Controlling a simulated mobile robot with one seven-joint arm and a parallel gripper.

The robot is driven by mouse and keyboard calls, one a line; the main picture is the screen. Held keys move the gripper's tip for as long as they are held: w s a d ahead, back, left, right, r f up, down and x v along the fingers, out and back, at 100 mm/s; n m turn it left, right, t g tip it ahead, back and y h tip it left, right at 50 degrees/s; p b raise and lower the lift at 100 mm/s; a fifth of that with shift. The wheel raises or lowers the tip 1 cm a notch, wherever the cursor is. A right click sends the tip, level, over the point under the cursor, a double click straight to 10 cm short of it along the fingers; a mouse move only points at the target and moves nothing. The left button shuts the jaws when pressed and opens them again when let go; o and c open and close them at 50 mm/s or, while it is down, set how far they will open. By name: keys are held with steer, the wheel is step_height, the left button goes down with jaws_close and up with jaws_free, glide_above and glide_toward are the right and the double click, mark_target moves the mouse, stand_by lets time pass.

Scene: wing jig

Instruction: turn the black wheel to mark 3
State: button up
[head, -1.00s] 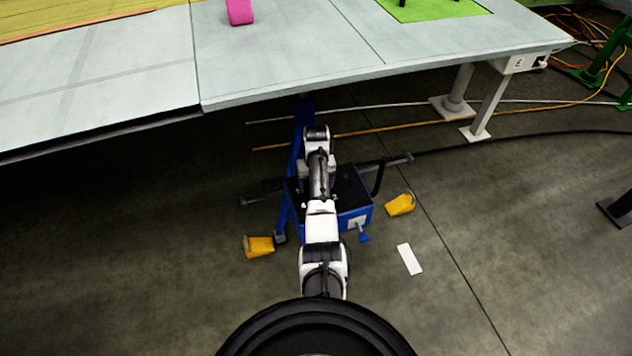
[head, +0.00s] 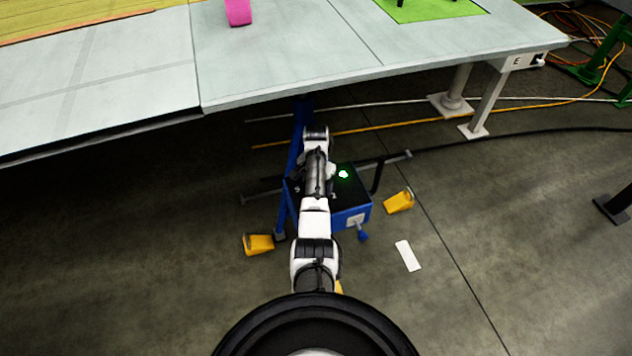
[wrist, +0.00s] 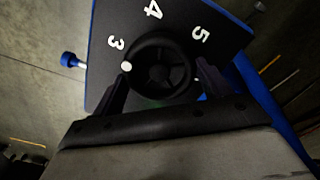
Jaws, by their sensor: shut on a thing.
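The black wheel (wrist: 160,72) sits on the dark top plate of a blue box (head: 352,217). In the wrist view its white dot (wrist: 126,66) is beside the 3 (wrist: 116,43), slightly below it in the picture. The marks 4 (wrist: 153,9) and 5 (wrist: 200,34) also show. My gripper (wrist: 158,88) is shut on the wheel, one finger on each side. In the head view my arm hides the wheel. A green light (head: 343,174) glows on the box top.
A large grey table (head: 290,60) overhangs the floor behind the box. Yellow wedges (head: 258,245) (head: 399,202) lie on either side of the box. A blue-knobbed handle (wrist: 70,59) sticks out from the box. The floor at right is mostly clear.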

steer(key=shift+m, duration=0.4)
steer(key=o, duration=1)
steer(key=shift+r, duration=0.1)
step_height(320, 180, up, 12)
steer(key=b, duration=0.1)
steer(key=shift+b, duration=0.3)
